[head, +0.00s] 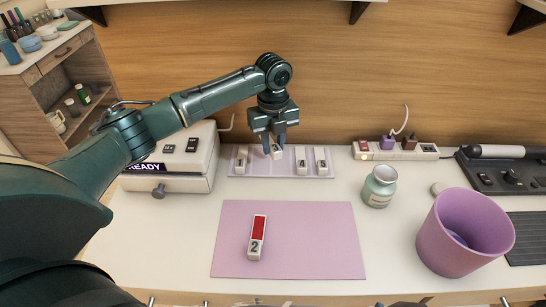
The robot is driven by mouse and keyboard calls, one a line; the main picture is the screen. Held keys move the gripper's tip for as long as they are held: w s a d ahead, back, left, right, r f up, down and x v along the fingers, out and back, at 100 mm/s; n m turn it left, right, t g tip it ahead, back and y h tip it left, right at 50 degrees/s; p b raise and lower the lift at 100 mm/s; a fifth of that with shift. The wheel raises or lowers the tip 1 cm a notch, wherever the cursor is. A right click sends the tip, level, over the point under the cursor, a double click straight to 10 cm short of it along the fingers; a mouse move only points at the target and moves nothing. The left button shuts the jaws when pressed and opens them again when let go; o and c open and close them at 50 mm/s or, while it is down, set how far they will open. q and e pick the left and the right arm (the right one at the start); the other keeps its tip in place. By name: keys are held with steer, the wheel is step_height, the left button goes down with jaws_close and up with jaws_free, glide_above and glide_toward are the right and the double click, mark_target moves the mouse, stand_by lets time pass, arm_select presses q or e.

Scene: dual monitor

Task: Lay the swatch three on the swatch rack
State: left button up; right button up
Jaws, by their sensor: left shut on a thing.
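The swatch rack (260,173) is a pale pink tray at the back of the desk, below the wooden wall. My left gripper (273,147) is over the rack, pointing down and shut on a small white swatch (279,152). The number on this swatch is too small to read, and the fingers partly hide it. I cannot tell whether it touches the rack. Other white swatches lie in the rack: one on the left (241,158) and two on the right (301,160) (321,160). My right gripper is not in view.
A red and white swatch marked 2 (257,238) lies on the pink mat (320,240). A white machine (180,158) reading READY stands left of the rack. A jar (379,188), power strip (400,151) and purple bin (465,235) are on the right.

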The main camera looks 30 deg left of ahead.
mark_target(273, 166)
arm_select(q)
step_height(273, 166, down, 4)
steer(key=shift+f, duration=0.2)
steer(key=shift+w+a+f, duration=0.15)
steer(key=shift+f, duration=0.3)
steer(key=shift+f, duration=0.15)
steer(key=o, duration=1)
steer(key=shift+c, duration=0.2)
step_height(273, 166, up, 12)
steer(key=shift+r+p, duration=0.2)
steer(key=shift+p, duration=0.15)
